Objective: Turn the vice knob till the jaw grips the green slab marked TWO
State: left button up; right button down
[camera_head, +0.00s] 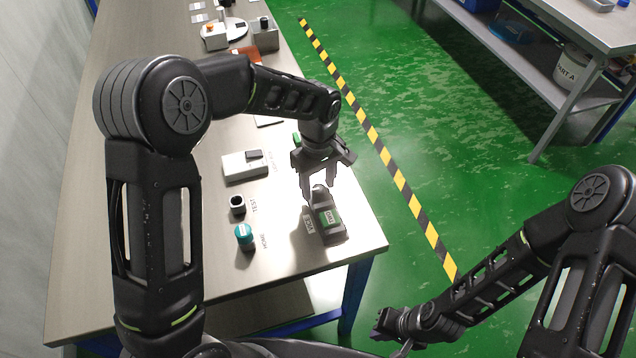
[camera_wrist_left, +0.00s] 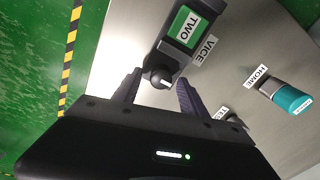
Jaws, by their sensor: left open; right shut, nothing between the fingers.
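The grey vice (camera_head: 324,233) sits near the table's front right corner, beside its VICE label. The green slab marked TWO (camera_head: 331,217) lies in the vice; it also shows in the left wrist view (camera_wrist_left: 184,26). I cannot tell whether the jaw touches it. The dark vice knob (camera_wrist_left: 159,78), with a white mark, is on the end of the vice facing my left gripper. My left gripper (camera_head: 318,190) is open, pointing down, with its fingertips on either side of the knob, apart from it as far as I can see. My right gripper (camera_head: 390,335) is shut and empty, low off the table.
More devices (camera_head: 215,36) stand at the table's far end. Green floor with a striped line (camera_head: 385,155) is to the right.

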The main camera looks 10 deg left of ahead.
pick_arm(q)
jog(key=shift+f, duration=0.4)
jog(key=shift+c, duration=0.5)
grip_shut()
